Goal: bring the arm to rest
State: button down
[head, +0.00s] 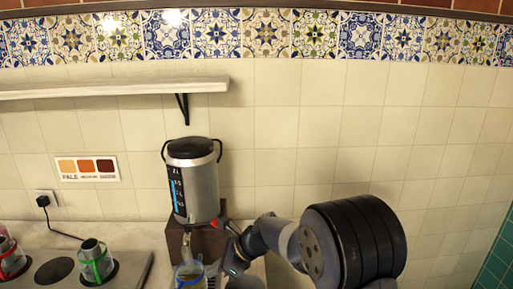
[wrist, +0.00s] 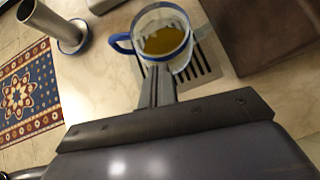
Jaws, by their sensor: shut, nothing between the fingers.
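My arm reaches in from the lower right in the head view. My gripper (head: 213,268) is low in front of the silver urn (head: 202,190), close to a clear glass mug (head: 189,281). In the wrist view my gripper (wrist: 159,72) is shut and empty, its fingertips at the near edge of the mug (wrist: 165,43). I cannot tell whether they touch it. The mug has a blue rim and handle and holds some amber liquid. It stands upright on a slotted drip grate (wrist: 207,66).
The urn, with a black lid and a red tap, stands on a brown block (head: 177,241). A steel hob plate (head: 130,272) with small pots is at lower left. A wooden shelf (head: 110,90) is on the wall. A metal cylinder (wrist: 42,20) stands left of the mug; a patterned rug (wrist: 30,95) lies below.

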jog(key=shift+d+f+b, duration=0.35)
jog(key=shift+d+b, duration=0.05)
jog(key=shift+d, duration=0.05)
